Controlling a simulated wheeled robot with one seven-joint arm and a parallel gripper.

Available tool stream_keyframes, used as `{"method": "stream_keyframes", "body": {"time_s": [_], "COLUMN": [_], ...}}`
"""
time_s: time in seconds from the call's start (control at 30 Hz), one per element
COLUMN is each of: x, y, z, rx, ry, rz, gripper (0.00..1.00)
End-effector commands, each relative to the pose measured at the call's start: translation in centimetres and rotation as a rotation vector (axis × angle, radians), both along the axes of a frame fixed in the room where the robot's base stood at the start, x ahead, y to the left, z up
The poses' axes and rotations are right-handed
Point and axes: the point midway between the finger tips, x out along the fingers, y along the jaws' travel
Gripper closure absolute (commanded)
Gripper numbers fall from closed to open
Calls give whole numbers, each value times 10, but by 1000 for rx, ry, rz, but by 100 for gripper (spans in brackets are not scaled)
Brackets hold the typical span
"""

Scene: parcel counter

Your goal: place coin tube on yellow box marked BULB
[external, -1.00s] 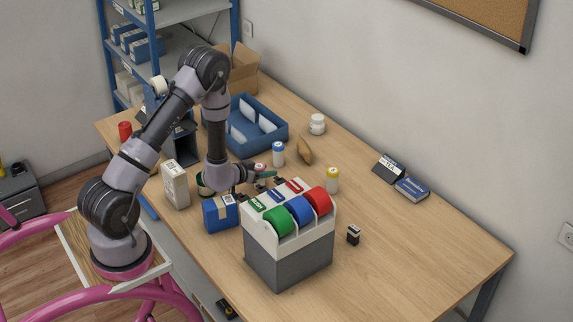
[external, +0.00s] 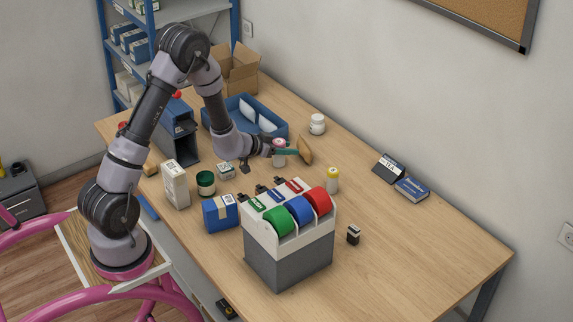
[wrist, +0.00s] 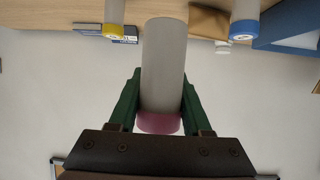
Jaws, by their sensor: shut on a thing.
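The coin tube (wrist: 164,65) is a pale grey cylinder with a pink cap. My gripper (wrist: 160,105) is shut on it, with green fingers on both sides near the capped end. In the external view the tube (external: 279,146) is held above the table, in front of the blue tray and left of a brown pouch. A small yellowish item (external: 150,169) lies at the table's left edge, partly behind my arm. I cannot read a BULB mark on anything.
A yellow-capped bottle (external: 332,181), a tape dispenser with coloured rolls (external: 289,260), a blue box (external: 221,214), a white carton (external: 175,185), a dark green cup (external: 206,183) and a small labelled box (external: 226,171) stand nearby. The table's right part is mostly clear.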

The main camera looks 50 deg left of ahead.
Motion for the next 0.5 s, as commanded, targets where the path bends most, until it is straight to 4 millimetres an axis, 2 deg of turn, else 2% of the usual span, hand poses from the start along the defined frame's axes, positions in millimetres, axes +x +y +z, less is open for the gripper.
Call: {"method": "stream_keyframes", "body": {"time_s": [0.03, 0.1, 0.2, 0.4, 0.5], "x": [13, 25, 34, 36, 33], "y": [-24, -58, -98, -161, -181], "z": [8, 16, 25, 36, 39], "rx": [3, 4, 2, 1, 0], "ry": [-7, -7, -6, -4, -4], "rz": [-94, -230, -404, -711, -828], "gripper": [100, 100, 100, 100, 100]}}
